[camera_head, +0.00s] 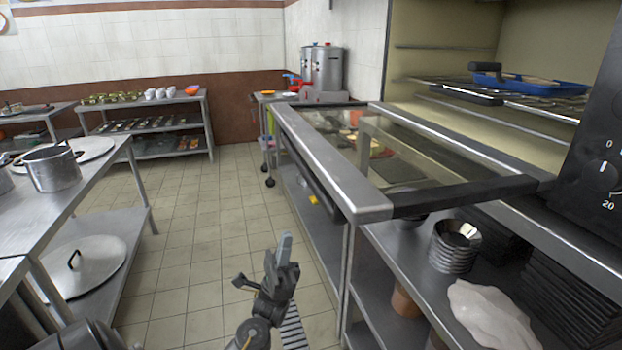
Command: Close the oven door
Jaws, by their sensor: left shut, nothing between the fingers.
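The oven door (345,182) is a glass panel in a metal and dark frame. It stands open, folded down to roughly level in front of the oven (445,28) on the right. A dark handle (311,183) runs along its near left edge. The oven's cavity is exposed, with wire racks (430,82) inside. My left gripper (285,245) is shut and empty, pointing up, left of the door's near corner and apart from it in the picture. My right gripper is not in view.
A blue tray (530,84) sits on an oven rack. Under the door, a shelf holds stacked metal bowls (454,247) and a white cloth-like item (490,315). A steel table with a pot (52,169) stands left. Tiled floor (205,215) between is clear.

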